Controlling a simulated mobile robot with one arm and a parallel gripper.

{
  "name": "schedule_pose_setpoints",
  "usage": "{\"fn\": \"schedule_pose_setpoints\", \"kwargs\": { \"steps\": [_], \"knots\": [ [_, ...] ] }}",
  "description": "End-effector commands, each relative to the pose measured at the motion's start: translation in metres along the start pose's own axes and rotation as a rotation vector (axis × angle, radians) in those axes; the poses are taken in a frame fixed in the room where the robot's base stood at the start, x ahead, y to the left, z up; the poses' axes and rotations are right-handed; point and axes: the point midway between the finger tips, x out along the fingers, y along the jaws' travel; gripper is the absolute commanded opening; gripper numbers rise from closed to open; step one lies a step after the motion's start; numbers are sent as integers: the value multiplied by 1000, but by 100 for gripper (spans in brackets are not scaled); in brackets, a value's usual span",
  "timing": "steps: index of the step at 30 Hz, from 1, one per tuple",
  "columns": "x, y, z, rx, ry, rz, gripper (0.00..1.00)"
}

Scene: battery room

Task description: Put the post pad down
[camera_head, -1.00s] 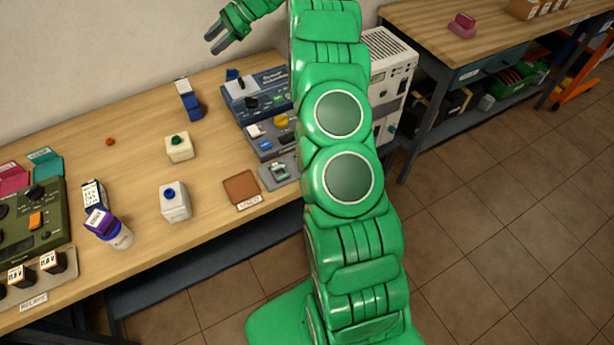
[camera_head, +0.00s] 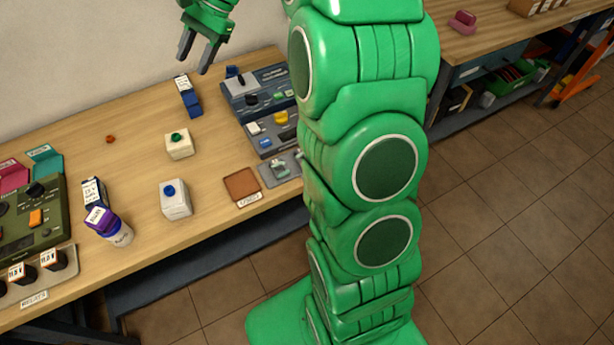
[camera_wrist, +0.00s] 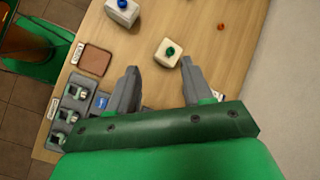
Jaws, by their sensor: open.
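My gripper (camera_head: 197,62) is open and empty, held in the air above the back of the workbench; its two fingers also show apart in the wrist view (camera_wrist: 160,67). No thing in view can be surely named as the post pad. A brown square pad (camera_head: 241,186) with a label lies at the bench's front edge, and also shows in the wrist view (camera_wrist: 95,60). A small orange-red piece (camera_head: 110,139) lies alone towards the back. A white block with a green knob (camera_head: 179,148) stands on the bench, seen beyond the fingertips in the wrist view (camera_wrist: 167,53).
A white block with a blue knob (camera_head: 175,202) stands nearer the front. A green device (camera_head: 30,225), a box and a purple-topped bottle (camera_head: 110,228) are at left. Bare wood lies between.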

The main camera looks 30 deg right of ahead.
Motion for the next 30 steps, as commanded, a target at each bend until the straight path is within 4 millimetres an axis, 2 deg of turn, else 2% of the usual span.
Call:
{"fn": "schedule_pose_setpoints", "kwargs": {
  "steps": [1,3,12,23,30],
  "knots": [
    [-1,8,14,-26,9,17,50],
    [0,20,27,-62,20,44,50],
    [0,77,81,-221,74,158,50],
    [1,156,134,-408,130,299,50],
    [2,214,162,-532,158,399,50]
  ]
}}
